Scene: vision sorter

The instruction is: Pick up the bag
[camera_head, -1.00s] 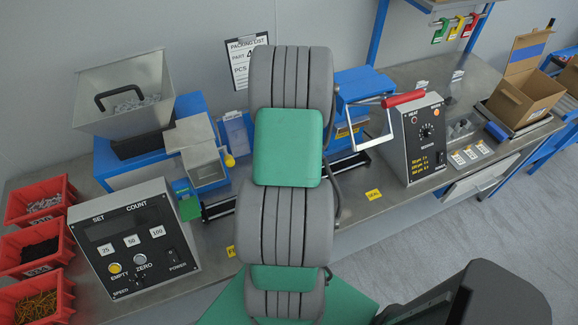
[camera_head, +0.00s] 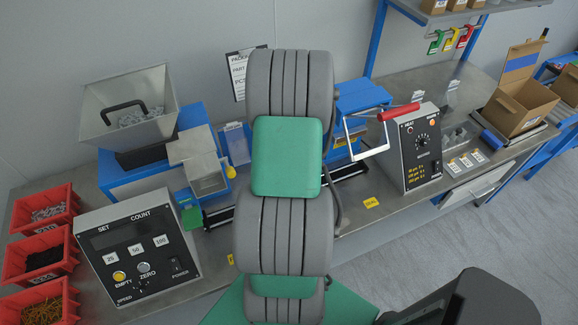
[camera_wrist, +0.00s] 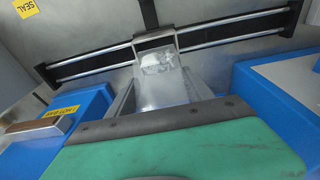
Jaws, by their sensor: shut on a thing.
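The bag (camera_wrist: 163,88) is a clear, pale pouch with greyish contents near its top, in the middle of the wrist view. My gripper (camera_wrist: 159,78) has its grey fingers on either side of the bag and is shut on it. The bag's far end is by a grey metal bracket (camera_wrist: 154,39) at the dark twin-rod rail (camera_wrist: 95,65); I cannot tell whether they touch. In the head view my arm hides the gripper and the bag.
A control box (camera_head: 140,243) and red parts bins (camera_head: 42,262) stand at left. A metal hopper (camera_head: 127,105) sits behind. At right are the sealer's red handle (camera_head: 398,112), a heat control box (camera_head: 417,150) and an open carton (camera_head: 522,100). Bare bench shows around the yellow SEAL label (camera_head: 371,202).

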